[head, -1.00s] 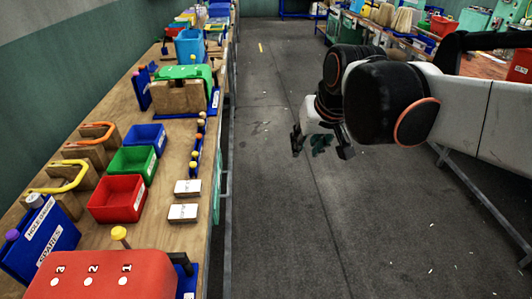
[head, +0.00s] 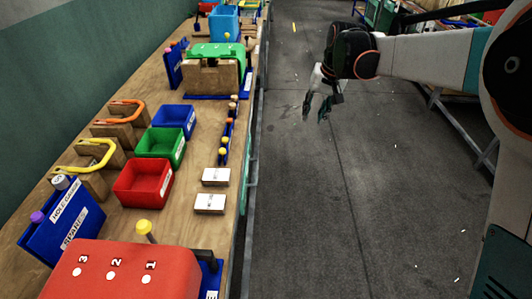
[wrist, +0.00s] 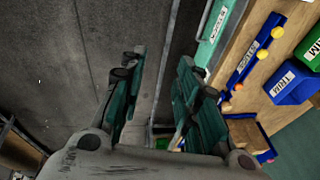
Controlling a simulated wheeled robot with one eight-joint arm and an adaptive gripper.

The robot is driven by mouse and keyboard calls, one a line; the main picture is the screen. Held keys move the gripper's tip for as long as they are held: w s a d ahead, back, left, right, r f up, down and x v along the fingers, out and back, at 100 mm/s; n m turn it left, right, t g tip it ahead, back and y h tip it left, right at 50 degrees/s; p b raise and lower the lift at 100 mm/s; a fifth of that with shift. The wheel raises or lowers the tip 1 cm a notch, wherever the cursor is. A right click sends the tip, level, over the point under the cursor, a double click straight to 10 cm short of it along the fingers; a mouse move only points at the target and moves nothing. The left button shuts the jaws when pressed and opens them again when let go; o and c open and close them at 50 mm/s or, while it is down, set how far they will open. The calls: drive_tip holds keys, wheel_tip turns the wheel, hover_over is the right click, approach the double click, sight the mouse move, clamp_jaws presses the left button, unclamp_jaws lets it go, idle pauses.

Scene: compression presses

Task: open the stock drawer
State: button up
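The stock drawer seems to be the teal front (head: 246,160) on the aisle side of the left bench, seen nearly edge-on in the head view. In the wrist view a teal panel (wrist: 213,38) with a white label and a grey bar along it shows at the bench edge. I cannot tell how far it stands out. My gripper (head: 318,108) is over the aisle, right of the bench and apart from the drawer. In the wrist view my gripper (wrist: 160,72) has its two green-padded fingers spread with nothing between them.
The bench carries red (head: 144,190), green (head: 162,146) and blue (head: 174,121) bins, a blue rack with several knobs (head: 226,140), two white-topped blocks (head: 210,203) and a red press (head: 125,272). The aisle floor (head: 330,220) is clear. Another bench stands at right.

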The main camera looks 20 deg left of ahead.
drive_tip(key=w+a+f+g, duration=0.1)
drive_tip(key=w+a+f, duration=0.2)
drive_tip(key=a+f, duration=0.5)
drive_tip(key=n+g+b, duration=0.1)
drive_tip(key=g, duration=0.1)
approach(257, 168)
drive_tip(key=b+x, duration=0.4)
drive_tip(key=x, duration=0.3)
drive_tip(key=shift+s+f, duration=0.1)
drive_tip(key=shift+f, duration=0.3)
clamp_jaws()
